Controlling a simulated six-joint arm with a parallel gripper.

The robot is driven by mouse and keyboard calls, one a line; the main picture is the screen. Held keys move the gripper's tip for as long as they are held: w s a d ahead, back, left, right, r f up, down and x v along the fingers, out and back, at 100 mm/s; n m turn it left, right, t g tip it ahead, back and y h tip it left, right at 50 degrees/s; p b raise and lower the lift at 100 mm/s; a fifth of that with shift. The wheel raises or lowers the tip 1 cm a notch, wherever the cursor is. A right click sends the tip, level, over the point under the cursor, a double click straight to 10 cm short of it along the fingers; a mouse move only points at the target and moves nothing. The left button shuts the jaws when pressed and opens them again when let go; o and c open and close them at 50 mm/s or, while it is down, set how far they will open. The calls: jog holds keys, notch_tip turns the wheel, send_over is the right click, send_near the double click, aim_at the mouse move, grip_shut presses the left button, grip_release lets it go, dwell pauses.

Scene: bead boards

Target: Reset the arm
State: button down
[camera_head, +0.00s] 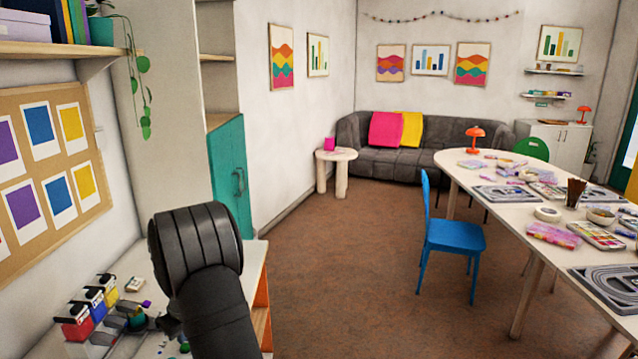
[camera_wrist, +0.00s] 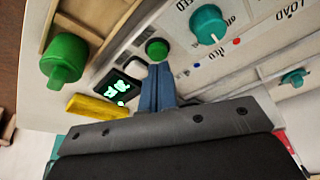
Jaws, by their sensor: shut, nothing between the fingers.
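My arm (camera_head: 205,285) rises dark in the lower left of the head view, over a pale worktop. In the wrist view my gripper (camera_wrist: 158,85) has its two blue-grey fingers together with nothing between them. The fingertips are over a pale machine panel (camera_wrist: 185,68), just below a green button (camera_wrist: 157,49). I cannot tell whether they touch the panel. In the head view the fingers are not clearly visible.
The panel has a big green knob (camera_wrist: 64,60), a teal dial (camera_wrist: 208,24), a lit display (camera_wrist: 118,87) and a yellow bar (camera_wrist: 97,105). Small coloured dispensers (camera_head: 75,322) stand left of my arm. A blue chair (camera_head: 455,245) and craft table (camera_head: 500,233) are farther right, across open floor.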

jog(key=w+a+r+n+g, duration=0.1)
jog(key=w+a+r+n, duration=0.2)
jog(key=r, duration=0.6)
jog(key=w+a+r+n+y, duration=0.1)
jog(key=w+a+r+n, duration=0.2)
jog(key=r, duration=0.6)
jog(key=shift+w+a+r+g+y, duration=0.2)
jog(key=shift+w+a+g+y, duration=0.15)
jog(key=shift+w+a, duration=0.35)
jog(key=shift+w+d, duration=0.1)
